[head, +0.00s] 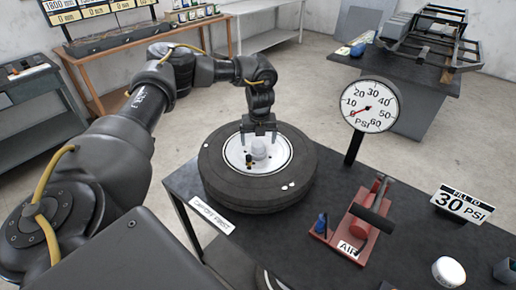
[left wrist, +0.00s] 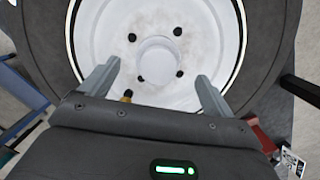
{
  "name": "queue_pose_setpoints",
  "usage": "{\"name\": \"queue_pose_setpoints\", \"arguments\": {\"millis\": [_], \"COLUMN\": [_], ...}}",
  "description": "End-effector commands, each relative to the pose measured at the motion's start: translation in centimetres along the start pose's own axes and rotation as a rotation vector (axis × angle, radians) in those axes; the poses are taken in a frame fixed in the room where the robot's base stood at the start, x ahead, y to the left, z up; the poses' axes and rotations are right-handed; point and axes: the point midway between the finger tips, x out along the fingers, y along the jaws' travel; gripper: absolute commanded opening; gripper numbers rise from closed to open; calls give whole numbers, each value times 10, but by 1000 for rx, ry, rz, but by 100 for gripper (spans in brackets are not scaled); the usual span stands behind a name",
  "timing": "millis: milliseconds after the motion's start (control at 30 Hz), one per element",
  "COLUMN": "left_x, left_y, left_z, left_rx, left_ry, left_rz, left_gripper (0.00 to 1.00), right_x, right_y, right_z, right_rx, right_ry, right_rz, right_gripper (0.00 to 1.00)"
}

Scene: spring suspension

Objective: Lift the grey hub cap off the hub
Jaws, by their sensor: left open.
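The wheel's tyre (head: 222,184) lies flat on the dark table, with a white rim. A pale grey round cap (head: 259,148) stands up at the centre of the rim; in the left wrist view the round centre piece (left wrist: 157,57) has dark bolt holes around it. My left gripper (head: 259,129) points down over the cap. Its two fingers are apart, and in the left wrist view the gripper (left wrist: 158,72) has nothing between its fingertips. Whether the fingertips reach down beside the cap is hard to tell. My right gripper is not in view.
A PSI gauge (head: 369,105) stands right of the tyre, its needle near zero. A red air pump (head: 352,222) lies on the table (head: 305,240). A 30 PSI sign (head: 463,205) and a white round item (head: 448,271) are further right. A small yellow-and-black valve (head: 249,161) sits on the rim.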

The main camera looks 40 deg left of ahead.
Motion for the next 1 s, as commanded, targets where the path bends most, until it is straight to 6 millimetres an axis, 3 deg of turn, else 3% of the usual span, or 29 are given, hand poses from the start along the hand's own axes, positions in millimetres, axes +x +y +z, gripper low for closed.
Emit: {"name": "queue_pose_setpoints", "arguments": {"millis": [167,400,700,1000], "left_x": [13,46,52,52], "left_y": [2,2,2,2], "left_z": [1,3,3,3], "left_rx": [3,2,2,2], "left_ry": [1,1,0,0], "left_rz": [5,3,-1,0], "left_gripper": [88,88,87,48], "right_x": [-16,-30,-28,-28], "right_y": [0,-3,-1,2], "right_z": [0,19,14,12], "right_rx": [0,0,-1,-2], "right_ry": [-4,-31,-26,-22], "right_rz": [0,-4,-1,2], "right_gripper": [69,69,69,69]}}
